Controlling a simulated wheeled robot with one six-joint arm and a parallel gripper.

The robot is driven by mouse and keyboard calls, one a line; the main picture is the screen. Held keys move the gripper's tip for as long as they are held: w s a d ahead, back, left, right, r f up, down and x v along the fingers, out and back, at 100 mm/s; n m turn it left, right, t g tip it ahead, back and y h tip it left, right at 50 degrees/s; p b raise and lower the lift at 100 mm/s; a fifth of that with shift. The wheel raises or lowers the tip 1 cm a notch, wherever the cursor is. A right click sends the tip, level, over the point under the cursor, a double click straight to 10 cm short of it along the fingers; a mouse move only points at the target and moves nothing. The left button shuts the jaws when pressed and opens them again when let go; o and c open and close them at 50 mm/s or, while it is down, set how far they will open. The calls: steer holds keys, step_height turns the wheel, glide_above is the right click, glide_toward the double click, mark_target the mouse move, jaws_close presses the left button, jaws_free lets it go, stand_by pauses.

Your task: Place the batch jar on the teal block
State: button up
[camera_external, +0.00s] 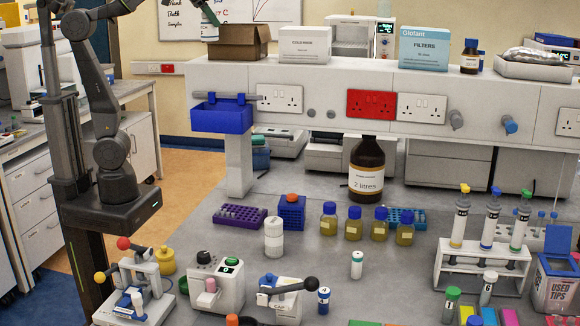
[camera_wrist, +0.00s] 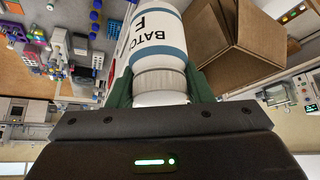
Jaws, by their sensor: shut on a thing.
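The batch jar (camera_wrist: 157,30) is white with a blue-grey band and the letters "BATC" and "F" in the wrist view. My gripper (camera_wrist: 160,85) is shut on its ribbed neck, with one green finger on each side. In the external view the jar (camera_external: 209,31) hangs from my gripper (camera_external: 207,13) at the top, beside the open cardboard box and above the shelf. A teal block (camera_external: 419,214) with holes lies on the bench, partly hidden behind the amber bottles. Its top looks only partly visible.
The amber bottles (camera_external: 380,226) stand in front of the teal block. A large brown bottle (camera_external: 367,172) stands behind, to its left. The cardboard box (camera_external: 237,40) is on the shelf (camera_external: 330,78) spanning the bench. A white tube rack (camera_external: 482,262) stands front right. Bare bench lies mid-front.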

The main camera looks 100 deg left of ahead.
steer(key=s+a+r+n+g+y+b, duration=0.1)
steer(key=s+a+r+n, duration=0.15)
steer(key=s, duration=0.35)
steer(key=s+a+r+n+g+y, duration=0.1)
steer(key=s+a+r+n, duration=0.1)
steer(key=s+a+r, duration=0.3)
steer(key=m+t+b, duration=0.1)
steer(key=m+b, duration=0.1)
steer(key=b, duration=0.6)
glide_above(258, 137)
step_height(258, 137, down, 32)
steer(key=shift+h, duration=0.5)
steer(key=shift+a+f, duration=0.15)
steer(key=shift+f, duration=9)
steer(key=shift+f, duration=0.1)
